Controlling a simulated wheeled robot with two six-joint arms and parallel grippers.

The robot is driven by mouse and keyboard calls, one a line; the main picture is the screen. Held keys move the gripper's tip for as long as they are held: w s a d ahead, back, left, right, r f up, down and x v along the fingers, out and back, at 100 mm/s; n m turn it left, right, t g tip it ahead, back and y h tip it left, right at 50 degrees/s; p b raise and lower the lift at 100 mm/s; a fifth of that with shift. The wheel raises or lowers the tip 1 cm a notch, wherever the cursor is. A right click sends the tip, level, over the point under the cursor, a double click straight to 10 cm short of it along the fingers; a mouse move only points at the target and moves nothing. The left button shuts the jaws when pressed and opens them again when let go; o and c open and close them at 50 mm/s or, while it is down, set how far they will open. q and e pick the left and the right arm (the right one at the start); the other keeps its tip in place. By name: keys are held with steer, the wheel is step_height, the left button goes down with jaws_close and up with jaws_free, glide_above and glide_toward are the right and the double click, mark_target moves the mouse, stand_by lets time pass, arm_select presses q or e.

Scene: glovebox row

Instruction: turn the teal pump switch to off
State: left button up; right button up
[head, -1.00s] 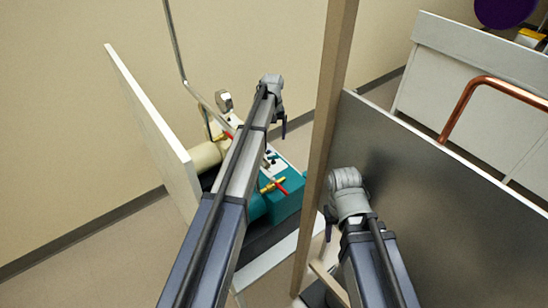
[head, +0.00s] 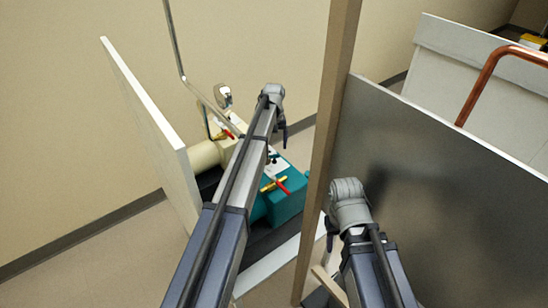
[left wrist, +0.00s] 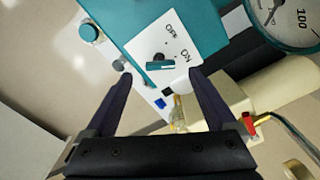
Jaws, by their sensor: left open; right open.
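The teal pump (head: 285,203) stands between a white panel and a wooden post in the head view. My left arm covers part of it. In the left wrist view its white plate (left wrist: 140,47) bears the printed words OFF and ON. The teal switch (left wrist: 160,65) on that plate lies roughly level in the picture, its right end near ON. My left gripper (left wrist: 162,78) is open, its fingers on either side of the switch; contact cannot be told. In the head view it hangs above the pump (head: 284,140). My right gripper (head: 330,240) is open near the post, partly hidden.
A white panel (head: 150,125) stands left of the pump. A gauge (left wrist: 285,22), a brass fitting (left wrist: 178,112) and a red-handled valve (left wrist: 257,120) are close to my left gripper.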

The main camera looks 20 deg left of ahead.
mark_target(274, 155)
arm_select(q)
step_height(274, 155, down, 5)
steer(key=b, duration=0.4)
steer(key=shift+r, duration=0.1)
steer(key=c, duration=1.4)
steer(key=shift+n, duration=0.3)
steer(key=shift+d+n, duration=0.1)
steer(key=shift+n, duration=2.5)
